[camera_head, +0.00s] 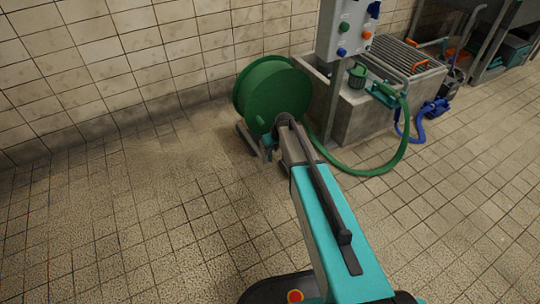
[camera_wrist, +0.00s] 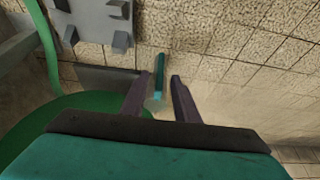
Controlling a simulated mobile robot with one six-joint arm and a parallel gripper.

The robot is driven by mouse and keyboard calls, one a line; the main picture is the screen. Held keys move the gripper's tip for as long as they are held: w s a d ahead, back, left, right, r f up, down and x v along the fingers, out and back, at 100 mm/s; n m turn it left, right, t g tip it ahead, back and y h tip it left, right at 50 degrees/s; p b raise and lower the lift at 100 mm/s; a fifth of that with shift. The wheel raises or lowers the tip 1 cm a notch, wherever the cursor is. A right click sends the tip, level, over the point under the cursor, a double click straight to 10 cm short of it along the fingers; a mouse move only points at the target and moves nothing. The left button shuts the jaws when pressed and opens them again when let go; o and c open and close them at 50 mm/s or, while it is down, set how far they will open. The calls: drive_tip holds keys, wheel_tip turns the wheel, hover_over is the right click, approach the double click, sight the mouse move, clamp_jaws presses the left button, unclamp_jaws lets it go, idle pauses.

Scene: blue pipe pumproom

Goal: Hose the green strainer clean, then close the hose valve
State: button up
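A small green ribbed object (camera_head: 357,76), probably the strainer, sits on the near edge of a concrete basin in the head view. A green hose (camera_head: 384,168) loops over the floor from the reel up to a green-teal nozzle (camera_head: 384,94) on the basin. My gripper (camera_wrist: 160,88) is open in the wrist view, with its two dark fingers apart. A short teal bar with a pale round end (camera_wrist: 158,72) shows between and beyond them; I cannot tell whether it is the hose valve's handle. In the head view my arm hides most of the gripper beside the reel.
A green hose reel (camera_head: 262,90) stands on the floor by the tiled wall, close to my gripper. A grey control box (camera_head: 346,32) on a post stands before the basin (camera_head: 365,118). A blue hose (camera_head: 420,122) hangs at its right. Floor at left is clear.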

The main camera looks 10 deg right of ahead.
drive_tip(key=shift+b+x, duration=0.65)
drive_tip(key=shift+x, duration=1.5)
drive_tip(key=shift+c, duration=0.3)
clamp_jaws()
